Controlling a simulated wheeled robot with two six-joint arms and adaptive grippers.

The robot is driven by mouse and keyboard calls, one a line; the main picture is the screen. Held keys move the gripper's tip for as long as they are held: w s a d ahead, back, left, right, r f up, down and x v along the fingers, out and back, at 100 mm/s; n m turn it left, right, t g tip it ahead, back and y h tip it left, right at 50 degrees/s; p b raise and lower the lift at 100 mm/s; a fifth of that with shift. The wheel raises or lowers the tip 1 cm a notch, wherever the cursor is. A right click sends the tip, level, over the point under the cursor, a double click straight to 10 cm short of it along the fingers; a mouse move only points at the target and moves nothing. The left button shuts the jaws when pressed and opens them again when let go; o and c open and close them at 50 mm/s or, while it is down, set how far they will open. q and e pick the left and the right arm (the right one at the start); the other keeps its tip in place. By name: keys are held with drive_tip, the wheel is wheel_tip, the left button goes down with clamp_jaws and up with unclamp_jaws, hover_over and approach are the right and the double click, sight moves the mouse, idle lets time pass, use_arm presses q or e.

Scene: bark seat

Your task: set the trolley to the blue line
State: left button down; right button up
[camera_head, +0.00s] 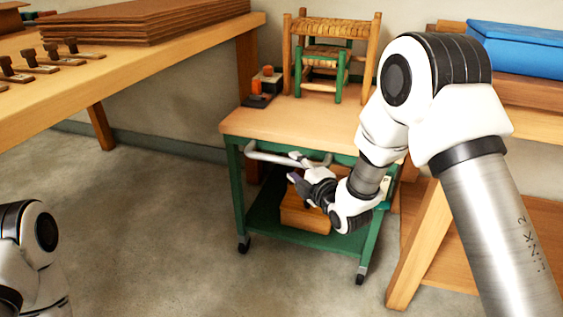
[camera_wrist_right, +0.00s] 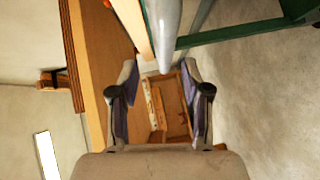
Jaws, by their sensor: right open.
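The trolley (camera_head: 240,125) has a green frame, a wooden top, a green lower shelf and dark wheels. Its pale handle bar (camera_head: 262,157) runs along the near side below the top. My right gripper (camera_head: 295,168) is open at this bar, its fingers around or just in front of it. In the right wrist view the bar (camera_wrist_right: 168,25) comes down between the open fingertips; whether it touches them I cannot tell. My left arm shows at the lower left, its gripper out of view. I see no blue line on the visible floor.
Chair frames (camera_head: 331,28) with a woven seat stand on the trolley, beside small dark and orange items (camera_head: 267,80). A wooden box (camera_head: 300,212) sits on its lower shelf. Workbenches flank it; the left one (camera_head: 190,45) carries brown sheets, the right a blue case (camera_head: 520,48). Floor at left is clear.

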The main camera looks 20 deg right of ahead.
sight(291, 164)
drive_tip(key=x, duration=0.2)
drive_tip(key=f+b+x, duration=0.1)
drive_tip(key=x, duration=0.1)
drive_tip(key=shift+w, duration=0.35)
drive_tip(key=shift+w+r, duration=0.1)
drive_tip(key=shift+w, duration=0.2)
clamp_jaws()
use_arm(q)
wheel_tip(291, 164, down, 2)
drive_tip(key=shift+d+f, duration=0.1)
